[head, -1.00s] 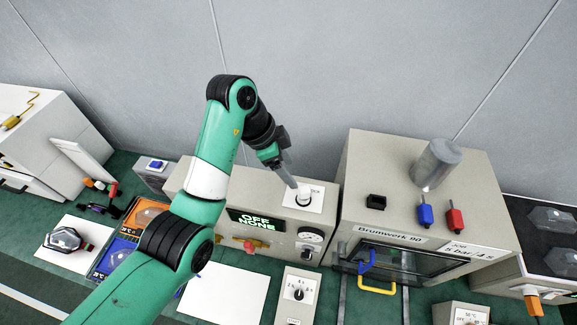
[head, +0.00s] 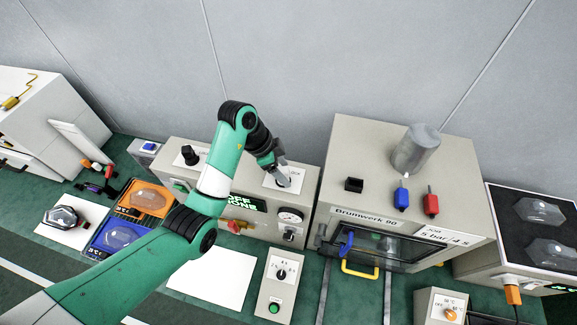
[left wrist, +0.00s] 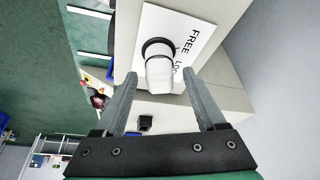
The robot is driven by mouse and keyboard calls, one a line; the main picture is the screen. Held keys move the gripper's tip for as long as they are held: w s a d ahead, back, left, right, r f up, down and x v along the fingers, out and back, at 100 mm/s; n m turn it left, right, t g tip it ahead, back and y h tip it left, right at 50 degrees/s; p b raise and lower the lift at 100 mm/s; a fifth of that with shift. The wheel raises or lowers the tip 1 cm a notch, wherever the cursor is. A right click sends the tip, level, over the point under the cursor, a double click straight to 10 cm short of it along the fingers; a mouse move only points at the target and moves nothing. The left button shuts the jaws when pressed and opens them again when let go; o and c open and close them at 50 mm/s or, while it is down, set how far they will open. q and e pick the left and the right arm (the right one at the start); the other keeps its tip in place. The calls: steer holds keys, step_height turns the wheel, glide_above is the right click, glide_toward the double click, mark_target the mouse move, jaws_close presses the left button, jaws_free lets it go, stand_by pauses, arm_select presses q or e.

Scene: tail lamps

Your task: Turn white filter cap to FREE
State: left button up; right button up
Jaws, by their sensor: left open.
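The white filter cap (left wrist: 160,74) is a short white cylinder on a dark round collar. It stands on a white label plate (left wrist: 190,22) with the word FREE and a second, partly hidden word beginning "LO". In the head view the plate (head: 297,171) lies on top of the beige box, and the gripper mostly covers the cap. My left gripper (head: 283,178) is open over the cap. In the left wrist view the cap shows between the fingertips of my left gripper (left wrist: 160,74), with a gap on each side. My right gripper is not in view.
A taller machine (head: 370,140) stands close to the right. Orange and blue trays (head: 128,210) lie to the left.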

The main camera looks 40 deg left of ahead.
arm_select(q)
steer(key=shift+c, duration=0.3)
jaws_close()
stand_by(0.3)
